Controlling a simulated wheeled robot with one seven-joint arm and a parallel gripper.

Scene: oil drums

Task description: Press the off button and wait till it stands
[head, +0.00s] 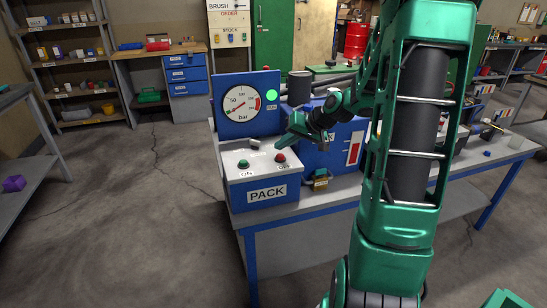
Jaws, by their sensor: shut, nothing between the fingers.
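A blue control box with a white top stands on the workbench in the head view, marked PACK (267,193). Its red button (280,157) is at the right of the top, its label partly unclear. A green button (243,163) marked ON is at the left. Behind is a blue panel with a round bar gauge (241,103) and a lit green lamp (271,95). My gripper (281,146) is shut and empty, its tip just above and behind the red button. I cannot tell whether it touches the button.
The workbench (320,202) has a grey top and blue frame. A small brass-coloured padlock-like item (320,180) lies right of the box. A blue machine body (335,150) stands behind my gripper. The floor at the left is clear.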

